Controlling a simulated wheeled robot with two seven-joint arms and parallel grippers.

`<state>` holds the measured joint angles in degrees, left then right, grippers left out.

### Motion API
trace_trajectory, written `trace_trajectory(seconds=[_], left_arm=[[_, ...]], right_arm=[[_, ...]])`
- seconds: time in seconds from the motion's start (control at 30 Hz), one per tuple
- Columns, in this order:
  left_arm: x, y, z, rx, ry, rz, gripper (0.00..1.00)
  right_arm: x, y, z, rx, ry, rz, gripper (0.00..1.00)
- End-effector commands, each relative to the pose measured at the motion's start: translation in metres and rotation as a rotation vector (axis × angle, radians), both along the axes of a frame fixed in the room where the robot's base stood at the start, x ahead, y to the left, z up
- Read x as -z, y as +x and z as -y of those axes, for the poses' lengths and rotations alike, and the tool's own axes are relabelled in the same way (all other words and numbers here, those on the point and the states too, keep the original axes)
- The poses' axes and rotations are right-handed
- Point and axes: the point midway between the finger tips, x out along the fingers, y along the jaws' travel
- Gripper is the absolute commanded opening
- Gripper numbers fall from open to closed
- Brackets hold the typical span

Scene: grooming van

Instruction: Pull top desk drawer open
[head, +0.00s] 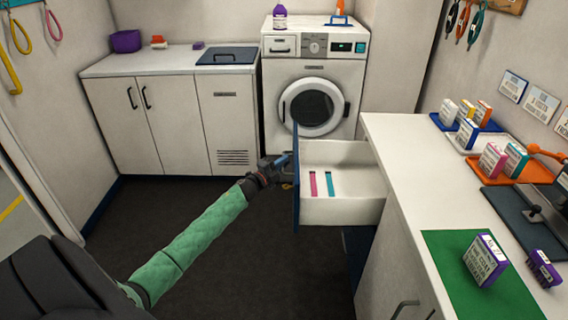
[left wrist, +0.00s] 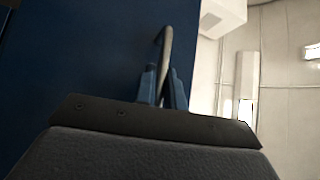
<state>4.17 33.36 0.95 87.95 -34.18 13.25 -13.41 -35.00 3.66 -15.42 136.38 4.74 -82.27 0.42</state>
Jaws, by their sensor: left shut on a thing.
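The top desk drawer (head: 340,212) stands pulled out from the desk (head: 400,165), with its white inside and blue front panel (head: 296,190) showing. A pink and a teal strip lie inside it. My left gripper (head: 281,161) is at the outer side of the blue front. In the left wrist view my left gripper (left wrist: 162,88) is shut on the curved grey drawer handle (left wrist: 166,45), beside the dark blue panel. The handle is hidden in the head view. My right gripper is out of view.
The desk top holds a green mat (head: 455,262), a purple-and-white box (head: 486,260), an orange tray (head: 498,177) and several small boxes. A washing machine (head: 315,75) and white cabinets (head: 150,120) stand at the back. The dark floor (head: 225,270) left of the drawer is clear.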

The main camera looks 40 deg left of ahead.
Motion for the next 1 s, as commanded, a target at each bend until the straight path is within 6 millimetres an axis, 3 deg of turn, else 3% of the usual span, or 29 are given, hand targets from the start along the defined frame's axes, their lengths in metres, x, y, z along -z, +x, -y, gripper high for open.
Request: trace_trajectory(seconds=[0.03, 0.07, 0.13, 0.17, 0.57, 1.0], left_arm=[[0.002, 0.0, 0.0, -0.001, 0.0, -0.002, 0.0], [0.002, 0.0, 0.0, -0.001, 0.0, -0.002, 0.17], [0.001, 0.0, 0.0, -0.001, 0.0, -0.002, 0.3], [0.001, 0.0, 0.0, -0.001, 0.0, -0.001, 0.32], [0.003, -0.006, -0.001, -0.001, 0.0, -0.002, 0.32], [0.011, -0.058, -0.011, -0.001, 0.0, -0.002, 0.32]], right_arm=[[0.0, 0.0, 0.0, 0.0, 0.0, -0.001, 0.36], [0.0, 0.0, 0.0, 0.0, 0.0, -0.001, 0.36], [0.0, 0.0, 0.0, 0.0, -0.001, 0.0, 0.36], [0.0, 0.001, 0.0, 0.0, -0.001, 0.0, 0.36], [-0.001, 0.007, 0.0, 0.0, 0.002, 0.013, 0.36], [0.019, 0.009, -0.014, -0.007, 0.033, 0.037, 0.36]])
